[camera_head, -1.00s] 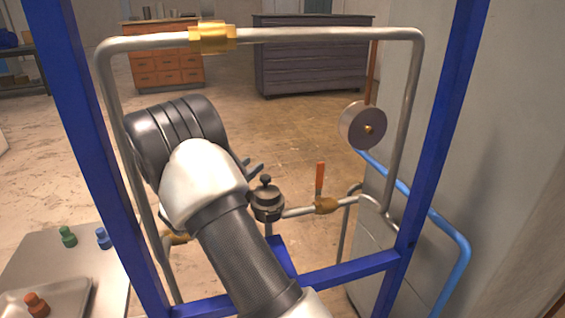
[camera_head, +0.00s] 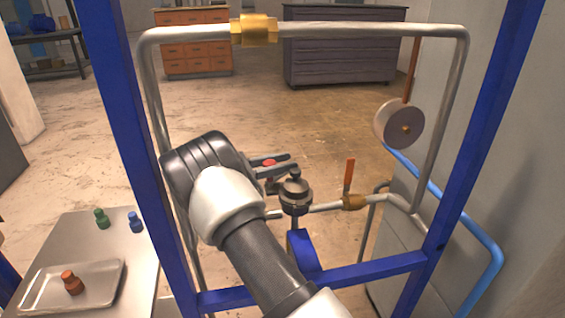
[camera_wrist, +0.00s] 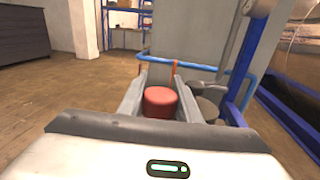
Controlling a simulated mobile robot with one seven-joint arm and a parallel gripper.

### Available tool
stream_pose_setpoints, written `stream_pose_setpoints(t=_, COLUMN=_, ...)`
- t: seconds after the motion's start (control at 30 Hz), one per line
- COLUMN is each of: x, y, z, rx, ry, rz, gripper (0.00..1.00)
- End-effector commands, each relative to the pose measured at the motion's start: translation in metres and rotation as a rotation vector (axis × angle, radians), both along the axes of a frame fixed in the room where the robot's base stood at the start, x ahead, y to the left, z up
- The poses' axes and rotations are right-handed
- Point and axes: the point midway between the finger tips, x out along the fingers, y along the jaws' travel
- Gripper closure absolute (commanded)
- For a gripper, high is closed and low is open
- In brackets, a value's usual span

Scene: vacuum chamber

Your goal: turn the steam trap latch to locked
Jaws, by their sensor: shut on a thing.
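My gripper (camera_head: 272,168) is shut on a red round knob (camera_wrist: 160,101), which sits between its two grey fingers in the wrist view. The red knob also shows between the fingers in the head view (camera_head: 269,163). The dark grey steam trap (camera_head: 295,197), a cylinder with a small black knob on top, is on the lower pipe just right of and below the fingertips. My wrist hides the pipe on its left. I cannot tell whether the red knob is joined to the trap, or which position the latch is in.
A valve with an orange lever (camera_head: 349,178) is on the pipe right of the trap. A blue frame (camera_head: 366,270) and a tall grey pipe loop (camera_head: 360,30) surround the arm. A round gauge (camera_head: 399,125) hangs at right. A tray (camera_head: 105,275) holds an orange fitting at lower left.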

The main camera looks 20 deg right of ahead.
Motion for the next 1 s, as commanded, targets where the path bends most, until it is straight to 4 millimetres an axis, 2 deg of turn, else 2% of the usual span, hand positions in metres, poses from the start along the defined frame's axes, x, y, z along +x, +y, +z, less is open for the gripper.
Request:
stream_pose_setpoints(t=0.33, x=0.0002, y=0.0003, z=0.0009, rx=-0.002, ry=-0.003, rz=-0.001, gripper=1.0)
stream_pose_setpoints(t=0.37, x=0.0002, y=0.0003, z=0.001, rx=-0.002, ry=-0.003, rz=-0.001, gripper=0.66)
stream_pose_setpoints(t=0.47, x=0.0003, y=0.0001, z=0.001, rx=-0.002, ry=-0.003, rz=-0.001, gripper=0.51)
stream_pose_setpoints(t=1.0, x=0.0002, y=-0.001, z=-0.0008, rx=0.0, ry=0.004, rz=0.048, gripper=0.51)
